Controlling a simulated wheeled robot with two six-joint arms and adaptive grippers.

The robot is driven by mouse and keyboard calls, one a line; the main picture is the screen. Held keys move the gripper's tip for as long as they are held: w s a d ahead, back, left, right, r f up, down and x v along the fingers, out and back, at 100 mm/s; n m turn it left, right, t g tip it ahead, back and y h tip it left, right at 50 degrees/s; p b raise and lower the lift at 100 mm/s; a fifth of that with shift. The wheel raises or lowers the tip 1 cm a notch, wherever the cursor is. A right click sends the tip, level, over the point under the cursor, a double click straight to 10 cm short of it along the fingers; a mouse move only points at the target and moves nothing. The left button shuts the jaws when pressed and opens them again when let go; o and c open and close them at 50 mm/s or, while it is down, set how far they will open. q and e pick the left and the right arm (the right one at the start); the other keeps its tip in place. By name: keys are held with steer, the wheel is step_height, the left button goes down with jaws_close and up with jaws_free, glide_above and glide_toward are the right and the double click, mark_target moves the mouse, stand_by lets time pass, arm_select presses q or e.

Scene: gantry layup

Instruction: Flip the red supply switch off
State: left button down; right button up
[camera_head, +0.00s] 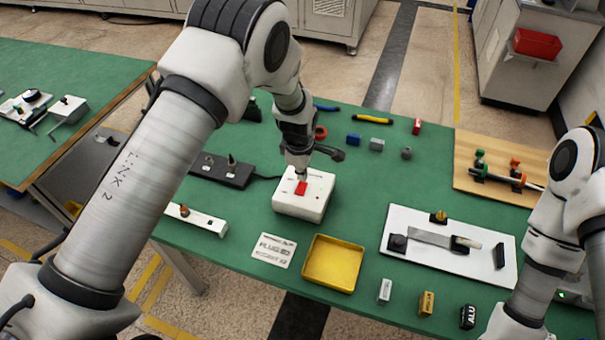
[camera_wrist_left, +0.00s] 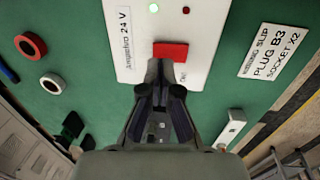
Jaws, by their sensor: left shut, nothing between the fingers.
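The white supply box (camera_head: 288,202) stands on the green table, with a red switch (camera_head: 301,187) on its top. In the left wrist view the red switch (camera_wrist_left: 170,50) lies just beyond my fingertips, beside a 24 V label. A green light (camera_wrist_left: 154,8) glows on the box, and a small red light (camera_wrist_left: 186,10) is beside it. My left gripper (camera_head: 299,174) is shut and empty, pointing down over the box. Its fingertips (camera_wrist_left: 160,66) are close to the switch's edge; I cannot tell whether they touch it. My right arm shows at the right, but its gripper is out of view.
A dark socket strip (camera_head: 232,172) lies left of the box, with a cable between. A yellow tray (camera_head: 334,263) and a printed slip (camera_head: 273,250) lie in front. A white fixture board (camera_head: 450,270) and a wooden board (camera_head: 500,196) are to the right.

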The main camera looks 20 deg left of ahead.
mark_target(303, 185)
arm_select(q)
step_height(303, 185, down, 2)
steer(key=shift+w+f+p, duration=0.1)
steer(key=shift+w+p, duration=0.05)
steer(key=shift+p, duration=0.2)
steer(key=shift+f, duration=0.35)
arm_select(e)
steer(key=shift+r, duration=0.65)
arm_select(q)
steer(key=shift+f+b, duration=0.3)
steer(key=shift+b, duration=0.2)
steer(key=shift+w, duration=0.1)
steer(key=shift+r, duration=0.1)
arm_select(e)
steer(key=shift+f, duration=0.5)
arm_select(q)
steer(key=shift+s, duration=0.2)
arm_select(e)
steer(key=shift+r, duration=0.1)
